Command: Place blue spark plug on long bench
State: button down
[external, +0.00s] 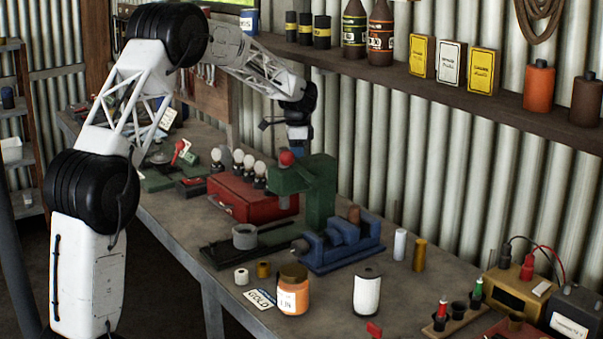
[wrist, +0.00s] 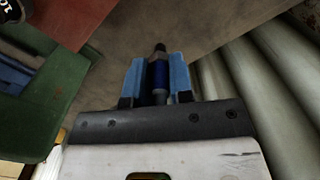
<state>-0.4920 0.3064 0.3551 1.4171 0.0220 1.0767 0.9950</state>
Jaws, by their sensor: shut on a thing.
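My gripper (wrist: 158,82) is shut on the blue spark plug (wrist: 158,72) in the wrist view. The plug is held between two blue fingers, its dark tip pointing away from the wrist. In the external view my gripper (external: 298,142) hangs above the far side of the long bench (external: 190,212), behind the red box and green press. The plug cannot be made out there. Grey-brown bench top (wrist: 205,20) shows beyond the plug in the wrist view. I cannot tell how high the plug is above it.
A green press (external: 318,190) and a red box (external: 235,198) with several bulbs stand close to my gripper. A blue vise (external: 335,248) and jars stand nearer. A loaded shelf (external: 400,85) runs along the corrugated wall. The bench's left front edge has bare room.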

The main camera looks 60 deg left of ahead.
jog(key=shift+f, duration=2)
jog(key=shift+f, duration=0.1)
jog(key=shift+f, duration=2.4)
jog(key=shift+f, duration=0.1)
jog(key=c, duration=1)
grip_release()
jog(key=shift+r, duration=3.85)
